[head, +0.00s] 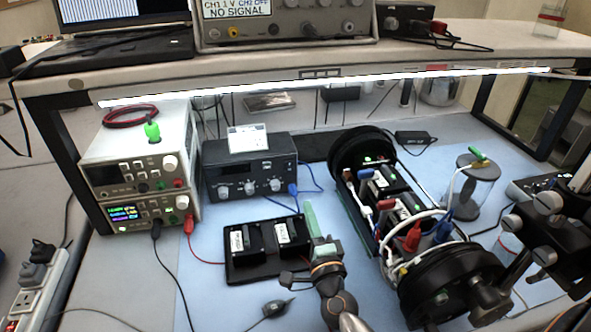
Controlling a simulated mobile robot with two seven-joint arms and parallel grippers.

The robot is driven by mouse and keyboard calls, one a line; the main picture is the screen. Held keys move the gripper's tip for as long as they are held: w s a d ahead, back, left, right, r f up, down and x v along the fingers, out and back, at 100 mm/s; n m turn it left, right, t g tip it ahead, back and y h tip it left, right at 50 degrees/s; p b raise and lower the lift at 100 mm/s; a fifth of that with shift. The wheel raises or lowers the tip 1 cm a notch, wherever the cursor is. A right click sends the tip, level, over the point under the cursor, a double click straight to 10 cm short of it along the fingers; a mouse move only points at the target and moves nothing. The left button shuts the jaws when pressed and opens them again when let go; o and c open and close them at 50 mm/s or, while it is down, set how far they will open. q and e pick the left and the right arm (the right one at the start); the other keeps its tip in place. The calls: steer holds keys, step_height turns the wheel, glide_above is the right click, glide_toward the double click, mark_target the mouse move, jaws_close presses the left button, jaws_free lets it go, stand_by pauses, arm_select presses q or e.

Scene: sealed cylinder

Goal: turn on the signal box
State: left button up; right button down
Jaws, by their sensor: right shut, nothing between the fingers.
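The dark box with knobs and a small display (248,172), which looks like the signal box, stands at the back of the blue mat. A white card sits on its top and blue cables come from its right side. I cannot read its display or tell whether it is on. My right gripper (311,220) is in front of it, lower in the picture, beside the black tray. Its green fingers are together and hold nothing. They are apart from the dark box. My left gripper is not in view.
Stacked power supplies (140,172) stand left, the lower display lit. A black tray (262,272) with two dark blocks lies in front. A large open cylinder assembly (448,285) with wires fills the right. A shelf (300,75) overhangs the back.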

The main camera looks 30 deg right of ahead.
mark_target(293, 162)
steer(key=x, duration=1.3)
steer(key=shift+w+b, duration=0.3)
steer(key=shift+b, duration=0.05)
steer(key=shift+w, duration=0.15)
steer(key=shift+s+r, duration=0.1)
steer(key=shift+s, duration=0.15)
steer(key=shift+w, duration=0.1)
steer(key=v, duration=1.2)
steer(key=shift+s+p, duration=0.35)
steer(key=shift+p, duration=0.05)
steer(key=shift+s, duration=0.1)
